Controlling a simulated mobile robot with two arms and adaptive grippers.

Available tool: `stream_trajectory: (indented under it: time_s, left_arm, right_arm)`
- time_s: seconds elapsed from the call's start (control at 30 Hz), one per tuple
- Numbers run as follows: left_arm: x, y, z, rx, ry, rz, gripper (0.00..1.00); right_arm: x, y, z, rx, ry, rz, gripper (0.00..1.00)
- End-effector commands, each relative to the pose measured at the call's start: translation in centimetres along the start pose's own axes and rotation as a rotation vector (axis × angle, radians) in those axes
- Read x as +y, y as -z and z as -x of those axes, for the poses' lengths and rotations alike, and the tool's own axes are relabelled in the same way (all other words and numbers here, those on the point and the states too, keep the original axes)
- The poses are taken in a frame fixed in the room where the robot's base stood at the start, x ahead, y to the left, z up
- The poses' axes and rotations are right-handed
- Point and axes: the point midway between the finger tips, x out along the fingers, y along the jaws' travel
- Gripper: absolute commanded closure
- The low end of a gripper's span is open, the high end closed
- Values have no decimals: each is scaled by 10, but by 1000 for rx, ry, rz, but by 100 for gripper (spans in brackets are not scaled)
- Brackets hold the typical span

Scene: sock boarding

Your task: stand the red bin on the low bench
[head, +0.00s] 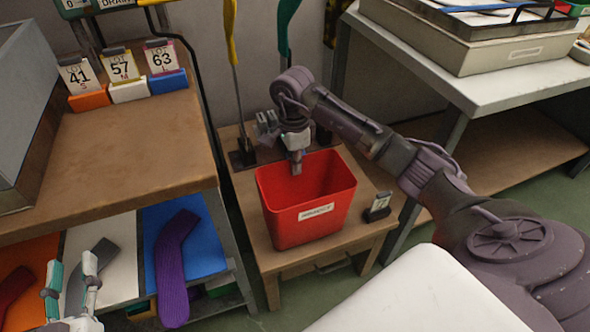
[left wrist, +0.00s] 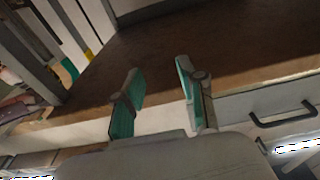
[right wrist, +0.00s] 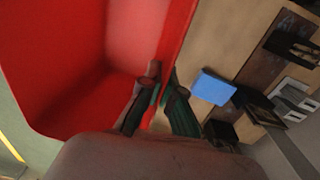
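The red bin (head: 308,213) is upright over the low bench (head: 246,208), its white label facing forward. Its base appears to rest on the bench top near the front edge, though a small gap cannot be ruled out. My right gripper (head: 296,166) is at the bin's back rim. In the right wrist view its fingers (right wrist: 160,100) are on either side of the red bin's wall (right wrist: 70,60), closed on it. My left gripper (head: 70,282) is open and empty at lower left, and the left wrist view (left wrist: 155,95) shows nothing between its fingers.
Yellow and green tools (head: 234,80) stand in holders at the bench's back. A small card stand (head: 378,207) is right of the bin. A table with numbered cards (head: 120,67) is at left, with socks below, including a purple one (head: 174,270). A white-topped table (head: 480,82) is at right.

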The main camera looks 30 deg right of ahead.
Motion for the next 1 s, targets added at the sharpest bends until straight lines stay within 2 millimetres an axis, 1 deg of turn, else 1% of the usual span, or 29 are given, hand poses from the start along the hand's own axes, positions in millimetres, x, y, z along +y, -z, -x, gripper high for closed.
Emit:
stream_trajectory:
  time_s: [0.03, 0.17, 0.57, 0.6, 0.73, 0.77, 1.0]
  left_arm:
    - [1, 5, 0, 40, -2, 1, 60]
    - [2, 16, -1, 96, -5, 3, 60]
    - [3, 20, 0, 125, -6, 3, 60]
    - [3, 22, 0, 129, -6, 3, 60]
    - [3, 21, 0, 126, -6, 3, 60]
    - [3, 21, 0, 126, -6, 3, 60]
    - [3, 21, 0, 125, -6, 3, 60]
  right_arm:
    - [0, 0, -7, -1, 0, -1, 100]
    - [-1, 0, -12, -1, 2, -1, 100]
    - [-1, 0, -14, 0, 2, -2, 100]
    - [-1, 0, -14, 0, 2, -2, 93]
    - [-1, 0, -14, 0, 2, -2, 71]
    - [-1, 0, -14, 0, 2, -1, 69]
    - [-1, 0, -14, 0, 1, -1, 69]
